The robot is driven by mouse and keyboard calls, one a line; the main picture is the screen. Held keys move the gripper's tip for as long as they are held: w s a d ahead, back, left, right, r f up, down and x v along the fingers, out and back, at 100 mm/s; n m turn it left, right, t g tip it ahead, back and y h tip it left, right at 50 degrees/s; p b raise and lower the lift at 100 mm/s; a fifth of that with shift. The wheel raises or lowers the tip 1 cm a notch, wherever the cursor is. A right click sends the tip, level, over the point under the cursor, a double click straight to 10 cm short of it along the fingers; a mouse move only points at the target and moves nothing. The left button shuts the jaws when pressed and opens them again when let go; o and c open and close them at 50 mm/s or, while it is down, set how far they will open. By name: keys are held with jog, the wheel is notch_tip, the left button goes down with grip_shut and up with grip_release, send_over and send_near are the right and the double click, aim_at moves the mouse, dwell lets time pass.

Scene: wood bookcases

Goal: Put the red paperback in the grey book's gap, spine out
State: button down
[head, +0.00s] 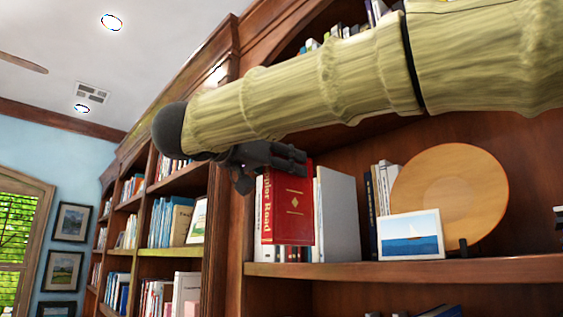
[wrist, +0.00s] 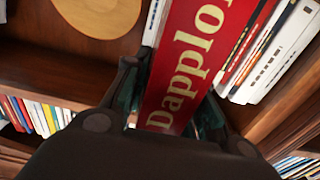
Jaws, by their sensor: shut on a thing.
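The red paperback (head: 293,212) is upright in the head view, with its lettered spine on the left and a gold diamond on its cover. My gripper (head: 275,160) is at its top left and shut on it. In the wrist view the fingers (wrist: 170,100) lie on both sides of the red spine, which faces the camera. The grey book (head: 339,215) stands on the shelf just right of the red paperback. The paperback covers the space left of the grey book, so I cannot tell how far in it reaches.
White books (wrist: 284,55) stand on the other side of the paperback. A wooden plate (head: 452,195) and a sailboat picture (head: 411,236) stand right on the same shelf (head: 430,271). A bookcase upright (head: 228,225) is close on the left. My arm crosses above.

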aim_at(310, 172)
jog(key=shift+x, duration=2.9)
jog(key=f+x, duration=0.3)
jog(key=x, duration=1.4)
jog(key=shift+b, duration=0.3)
jog(key=shift+s+d+f, duration=0.15)
jog(key=c, duration=1.1)
grip_release()
